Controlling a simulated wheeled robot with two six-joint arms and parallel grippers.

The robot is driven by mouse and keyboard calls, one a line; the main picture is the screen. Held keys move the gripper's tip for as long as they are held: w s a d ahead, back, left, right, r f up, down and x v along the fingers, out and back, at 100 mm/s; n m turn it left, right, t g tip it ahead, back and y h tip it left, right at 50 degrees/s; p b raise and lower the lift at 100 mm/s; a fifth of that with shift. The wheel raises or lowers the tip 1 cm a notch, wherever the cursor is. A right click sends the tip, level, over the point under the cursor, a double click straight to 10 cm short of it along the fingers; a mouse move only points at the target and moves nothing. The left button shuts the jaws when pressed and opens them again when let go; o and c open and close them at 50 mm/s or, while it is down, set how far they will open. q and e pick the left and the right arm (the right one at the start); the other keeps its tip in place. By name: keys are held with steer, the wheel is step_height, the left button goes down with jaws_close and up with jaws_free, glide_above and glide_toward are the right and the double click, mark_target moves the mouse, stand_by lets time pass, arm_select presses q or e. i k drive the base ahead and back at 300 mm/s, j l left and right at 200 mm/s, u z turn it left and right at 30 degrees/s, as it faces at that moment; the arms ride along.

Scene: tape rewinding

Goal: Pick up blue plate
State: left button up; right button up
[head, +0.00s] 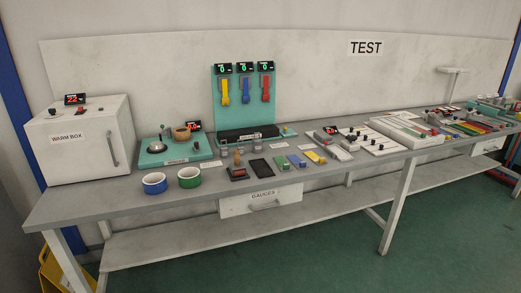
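The blue plate (297,160) appears to be a small flat blue piece lying on the grey workbench, just above the drawer marked GAUGES. It lies between a green plate (280,162) and a yellow plate (315,157), a little apart from each. Its fine details are too small to tell. Neither of my grippers shows in the head view.
A dark flat block (261,168) lies left of the plates. The GAUGES drawer (262,203) is below.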

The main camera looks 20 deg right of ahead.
mark_target(295, 161)
steer(key=i+l, duration=0.65)
steer(key=i, duration=0.15)
